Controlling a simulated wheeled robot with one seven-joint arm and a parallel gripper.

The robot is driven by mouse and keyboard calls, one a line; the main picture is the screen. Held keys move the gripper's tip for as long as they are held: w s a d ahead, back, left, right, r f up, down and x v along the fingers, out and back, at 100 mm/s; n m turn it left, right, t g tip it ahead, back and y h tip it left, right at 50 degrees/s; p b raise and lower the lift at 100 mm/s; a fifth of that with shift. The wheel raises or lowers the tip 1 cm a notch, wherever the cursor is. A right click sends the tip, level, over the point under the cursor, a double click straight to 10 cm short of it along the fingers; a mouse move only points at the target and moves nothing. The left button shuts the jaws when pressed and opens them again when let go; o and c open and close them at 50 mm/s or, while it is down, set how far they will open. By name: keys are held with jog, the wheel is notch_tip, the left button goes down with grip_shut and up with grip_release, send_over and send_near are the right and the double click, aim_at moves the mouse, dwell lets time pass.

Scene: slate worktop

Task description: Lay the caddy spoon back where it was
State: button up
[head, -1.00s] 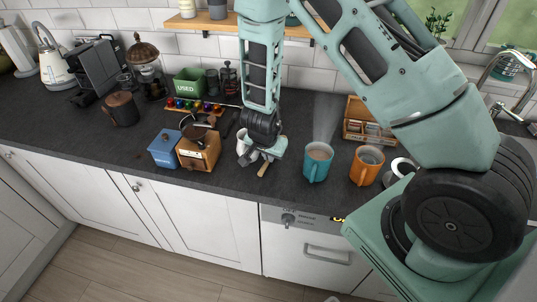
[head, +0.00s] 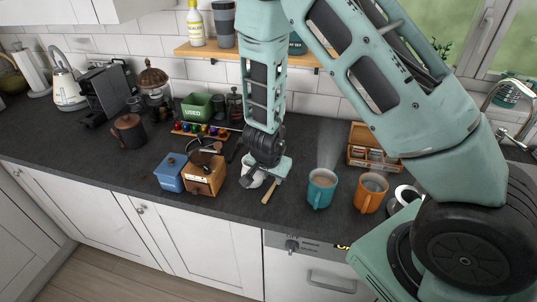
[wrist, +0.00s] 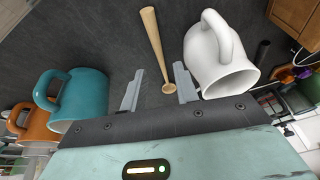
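The caddy spoon (head: 269,193) is a thin light wooden stick. It appears to lie on the dark worktop by my gripper (head: 262,182), towards the front edge. In the wrist view the spoon (wrist: 154,42) runs from the top down to a small round end between my gripper's fingers (wrist: 158,90). In the head view my gripper partly hides the spoon and a white mug. The white mug (wrist: 208,62) is close beside the right finger in the wrist view.
A teal mug (head: 321,188) and an orange mug (head: 370,192) stand right of my gripper. A wooden box of packets (head: 372,148) is behind them. A wooden coffee grinder (head: 203,178) and a blue tin (head: 170,173) stand left. Bare worktop lies between the spoon and teal mug.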

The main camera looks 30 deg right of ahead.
jog(key=p+v, duration=0.8)
jog(key=v, duration=0.5)
jog(key=shift+s+r, duration=0.1)
